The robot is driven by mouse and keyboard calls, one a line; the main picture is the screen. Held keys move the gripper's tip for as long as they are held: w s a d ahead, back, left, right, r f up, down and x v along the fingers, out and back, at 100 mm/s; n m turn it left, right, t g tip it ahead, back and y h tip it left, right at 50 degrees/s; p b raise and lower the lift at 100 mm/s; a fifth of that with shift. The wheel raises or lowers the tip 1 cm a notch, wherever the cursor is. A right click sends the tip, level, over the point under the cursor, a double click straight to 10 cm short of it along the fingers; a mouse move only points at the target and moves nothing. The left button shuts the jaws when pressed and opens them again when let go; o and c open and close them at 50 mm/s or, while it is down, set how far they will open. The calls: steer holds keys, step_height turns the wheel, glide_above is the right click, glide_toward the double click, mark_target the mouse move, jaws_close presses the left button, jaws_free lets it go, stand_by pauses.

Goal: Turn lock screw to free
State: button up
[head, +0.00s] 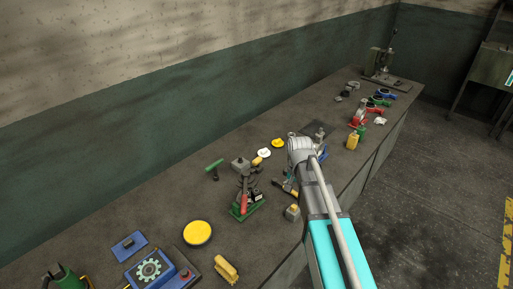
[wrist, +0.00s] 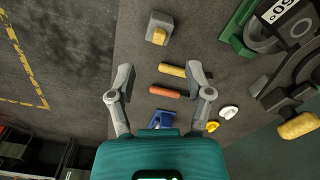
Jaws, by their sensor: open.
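I cannot pick out a lock screw for certain in either view. A green-based device (head: 247,212) with dark upright parts and a red handle stands on the bench in the head view. In the wrist view a green-based device (wrist: 238,32) is cut off at the upper right, with a round grey part, a white label and dark arms. My gripper (wrist: 160,82) is open and empty above the bench, to the left of that device and apart from it.
Below the gripper lie a yellow-handled tool (wrist: 173,70), an orange-handled tool (wrist: 166,93) and a blue item (wrist: 163,119). A grey block with a yellow top (wrist: 158,28) stands near the bench edge. The bench (head: 165,205) runs along the wall, with floor to its right.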

mark_target(257, 159)
steer(key=w+a+r+m+p, duration=0.3)
steer(key=w+a+r+p, duration=0.9)
steer(key=a+r+p, duration=0.2)
step_height(257, 159, up, 2)
steer(key=shift+w+a+r+m+p, duration=0.1)
steer(key=shift+w+a+m+p, duration=0.05)
steer(key=shift+w+m+p, duration=0.25)
steer(key=shift+f, duration=0.2)
step_height(257, 159, down, 13)
steer(key=b, duration=1.4)
steer(key=shift+f, duration=0.2)
jaws_close()
